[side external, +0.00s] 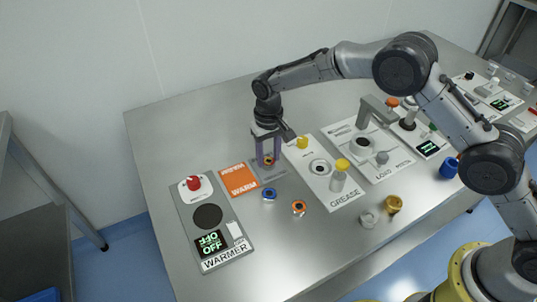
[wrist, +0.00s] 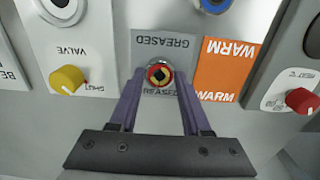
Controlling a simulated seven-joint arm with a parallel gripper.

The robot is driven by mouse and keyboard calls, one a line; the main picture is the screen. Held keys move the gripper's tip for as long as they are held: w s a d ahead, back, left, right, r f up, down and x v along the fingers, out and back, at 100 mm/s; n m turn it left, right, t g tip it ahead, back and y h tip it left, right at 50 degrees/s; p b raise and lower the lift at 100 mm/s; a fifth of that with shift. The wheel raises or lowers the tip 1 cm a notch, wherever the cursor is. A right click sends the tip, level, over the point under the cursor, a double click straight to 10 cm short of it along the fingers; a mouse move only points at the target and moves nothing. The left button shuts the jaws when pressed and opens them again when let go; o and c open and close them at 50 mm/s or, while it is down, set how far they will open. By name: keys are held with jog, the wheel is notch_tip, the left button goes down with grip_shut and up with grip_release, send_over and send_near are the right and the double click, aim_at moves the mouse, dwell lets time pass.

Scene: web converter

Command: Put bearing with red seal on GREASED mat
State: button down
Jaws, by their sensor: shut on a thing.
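The bearing is mostly hidden there between the purple fingers. I cannot tell whether it touches the mat.
The orange WARM mat (side external: 239,180) lies left of the GREASED mat, with the WARMER (side external: 222,250) beyond it. A blue-sealed bearing (side external: 269,194) and an orange-ringed bearing (side external: 299,208) lie in front. The GREASE station (side external: 345,200) is close on the right.

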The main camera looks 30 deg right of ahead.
aim_at(268, 161)
jog(key=shift+f, duration=0.1)
jog(key=shift+c, duration=1.8)
grip_release()
notch_tip(268, 161, up, 12)
jog(key=shift+r, duration=0.2)
